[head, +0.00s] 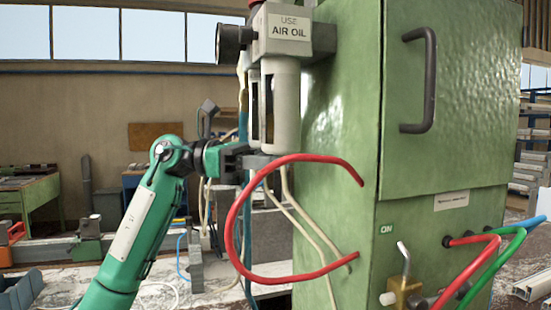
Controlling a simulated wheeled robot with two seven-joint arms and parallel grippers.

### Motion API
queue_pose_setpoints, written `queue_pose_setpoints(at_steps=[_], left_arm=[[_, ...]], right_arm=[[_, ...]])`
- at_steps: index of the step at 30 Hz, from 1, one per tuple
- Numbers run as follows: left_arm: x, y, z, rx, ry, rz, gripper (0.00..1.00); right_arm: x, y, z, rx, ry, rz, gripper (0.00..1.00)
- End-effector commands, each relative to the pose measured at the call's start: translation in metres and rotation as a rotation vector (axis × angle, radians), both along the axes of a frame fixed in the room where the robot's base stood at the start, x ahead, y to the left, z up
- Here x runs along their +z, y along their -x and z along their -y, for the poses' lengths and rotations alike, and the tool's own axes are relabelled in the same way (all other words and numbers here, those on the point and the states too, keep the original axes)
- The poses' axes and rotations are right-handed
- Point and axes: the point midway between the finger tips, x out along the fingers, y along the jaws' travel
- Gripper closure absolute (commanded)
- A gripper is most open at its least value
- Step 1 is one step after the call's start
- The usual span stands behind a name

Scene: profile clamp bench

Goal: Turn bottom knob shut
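An air-oil unit (288,45) with a "USE AIR OIL" label is mounted on the left side of the green cabinet (340,120). A round black knob (231,42) sticks out to the left at its top. Two bowls with dark sight windows hang below. My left gripper (258,161) is at the lower end of these bowls, pointing right. Its fingertips overlap the bowl bottom, so I cannot tell whether they touch or grip anything. A bottom knob is not clearly visible there; the gripper may hide it. My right gripper is out of view.
A red hose (235,215) loops in front of the cabinet, just below my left gripper. Pale thin tubes hang beside it. A brass valve (403,292) with a lever sits low on the cabinet front. Red, green and blue hoses leave at right. A black handle (429,80) projects from the door.

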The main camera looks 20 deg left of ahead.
Motion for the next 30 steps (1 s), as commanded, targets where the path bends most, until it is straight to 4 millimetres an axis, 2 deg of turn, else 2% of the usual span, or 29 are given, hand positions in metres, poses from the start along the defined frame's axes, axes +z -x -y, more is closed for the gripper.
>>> queue_pose_setpoints(at_steps=[3, 10, 20, 30], left_arm=[[0.000, 0.000, 0.000, 0.000, 0.000, 0.000, 0.53], [0.000, 0.000, 0.000, 0.001, 0.000, 0.000, 0.98], [-0.001, -0.001, -0.001, 0.044, -0.001, 0.003, 0.98], [-0.001, -0.003, -0.002, 0.263, -0.003, 0.008, 0.98]], right_arm=[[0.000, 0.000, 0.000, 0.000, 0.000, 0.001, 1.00], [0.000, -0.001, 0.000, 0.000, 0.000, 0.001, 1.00], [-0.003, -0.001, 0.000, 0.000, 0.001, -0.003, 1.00], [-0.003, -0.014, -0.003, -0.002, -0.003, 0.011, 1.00]])
